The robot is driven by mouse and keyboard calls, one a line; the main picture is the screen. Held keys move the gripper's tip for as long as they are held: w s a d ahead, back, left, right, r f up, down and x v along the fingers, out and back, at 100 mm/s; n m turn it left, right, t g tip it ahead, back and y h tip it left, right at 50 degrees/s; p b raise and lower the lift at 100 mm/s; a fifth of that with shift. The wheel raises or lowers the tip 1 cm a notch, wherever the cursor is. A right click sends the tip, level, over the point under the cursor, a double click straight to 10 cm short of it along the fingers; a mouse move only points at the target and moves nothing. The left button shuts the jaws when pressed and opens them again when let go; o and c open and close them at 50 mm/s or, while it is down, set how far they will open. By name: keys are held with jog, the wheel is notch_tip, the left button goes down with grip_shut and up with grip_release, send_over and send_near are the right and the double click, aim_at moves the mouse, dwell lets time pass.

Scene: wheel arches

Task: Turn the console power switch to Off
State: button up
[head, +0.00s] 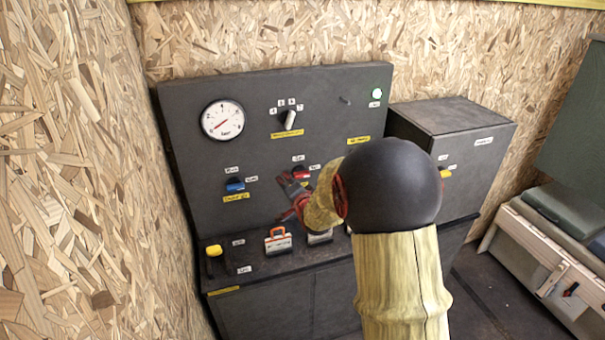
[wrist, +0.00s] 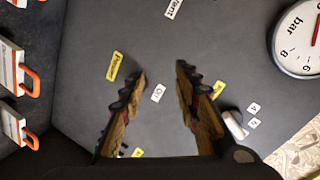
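The grey console (head: 190,130) stands against the chipboard wall. A red rotary switch (head: 301,172) sits on its front panel, with small white labels around it. It appears to be the power switch, but its lettering is too small to confirm. My gripper (head: 290,196) is in front of the panel, just below and left of this switch in the head view. In the wrist view my gripper's fingers (wrist: 160,95) are spread apart with only a white label (wrist: 157,93) and bare panel visible between them. The switch is not visible there; contact cannot be told.
Orange-handled items (head: 277,240) and a yellow lever (head: 213,250) are below. A grey box (head: 450,125) stands at right.

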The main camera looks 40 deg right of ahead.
aim_at(302, 177)
jog(key=d+f+m+t+h+p, duration=0.1)
jog(key=d+f+m+t+p, duration=0.15)
jog(key=d+f+m, duration=0.55)
jog(key=shift+w+d+r+n+t+b, duration=0.1)
jog(key=shift+w+d+r+n+b, duration=0.35)
jog(key=shift+w, duration=0.75)
jog(key=shift+w+d+r+n+t+b, duration=0.15)
jog(key=shift+w+d+n, duration=0.15)
jog(key=shift+w+d, duration=0.65)
jog(key=shift+w+d+r+n+t+b, duration=0.15)
jog(key=shift+w+d+n+b, duration=0.15)
jog(key=shift+w, duration=1.2)
jog(key=c, duration=0.3)
jog(key=c, duration=0.4)
grip_shut()
